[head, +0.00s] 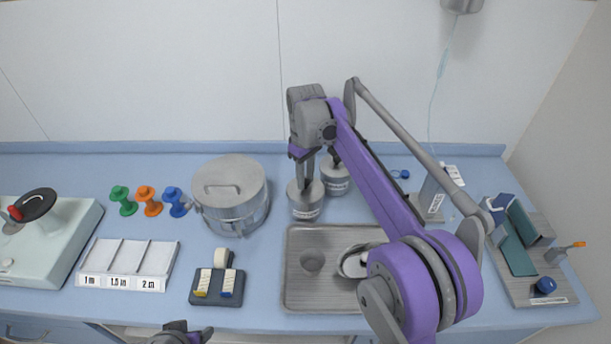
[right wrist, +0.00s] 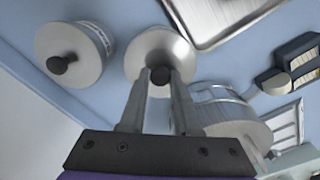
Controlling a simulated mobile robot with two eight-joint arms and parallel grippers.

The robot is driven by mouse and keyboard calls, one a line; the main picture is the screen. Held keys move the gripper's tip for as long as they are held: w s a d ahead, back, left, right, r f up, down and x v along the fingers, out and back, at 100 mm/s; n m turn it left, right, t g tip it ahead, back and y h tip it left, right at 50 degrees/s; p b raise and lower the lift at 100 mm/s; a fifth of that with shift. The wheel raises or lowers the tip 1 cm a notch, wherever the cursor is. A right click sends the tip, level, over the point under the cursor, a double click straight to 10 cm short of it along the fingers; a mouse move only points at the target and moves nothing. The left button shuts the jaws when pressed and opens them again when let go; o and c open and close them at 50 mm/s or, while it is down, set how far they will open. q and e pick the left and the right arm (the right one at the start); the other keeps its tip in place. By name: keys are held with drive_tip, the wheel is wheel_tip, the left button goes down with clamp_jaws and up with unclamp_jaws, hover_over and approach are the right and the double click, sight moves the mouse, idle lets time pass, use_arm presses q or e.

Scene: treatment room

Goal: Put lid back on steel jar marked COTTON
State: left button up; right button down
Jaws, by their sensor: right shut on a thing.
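A small steel jar (head: 306,212) with a label band stands behind the steel tray. Its round lid (right wrist: 162,50) shows in the right wrist view, with a dark knob between my right fingertips. My right gripper (head: 304,182) is shut on that knob from above; the lid is level on or just over the jar's mouth, and I cannot tell if it is fully seated. A second small steel jar (head: 335,182) stands right behind it, its lid (right wrist: 68,54) on. The label words are too small to read. My left gripper (head: 185,331) is partly in view at the bottom edge.
A large steel drum (head: 232,190) stands close left of the jar. Green, orange and blue spools (head: 149,201) stand further left. The wall is behind.

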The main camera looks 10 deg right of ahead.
use_arm(q)
drive_tip(key=shift+r, duration=0.1)
idle(0.6)
use_arm(e)
drive_tip(key=c, duration=0.5)
unclamp_jaws()
drive_tip(key=shift+c, duration=0.2)
drive_tip(key=o, duration=0.5)
drive_tip(key=shift+r+p, duration=1.9)
drive_tip(key=shift+r, duration=1.65)
use_arm(q)
drive_tip(key=shift+t, duration=0.3)
drive_tip(key=r, duration=0.1)
drive_tip(key=w+r, duration=0.1)
drive_tip(key=r, duration=0.1)
drive_tip(key=w+r, duration=0.1)
drive_tip(key=r, duration=0.1)
drive_tip(key=shift+w, duration=0.15)
use_arm(e)
drive_tip(key=shift+f, duration=0.1)
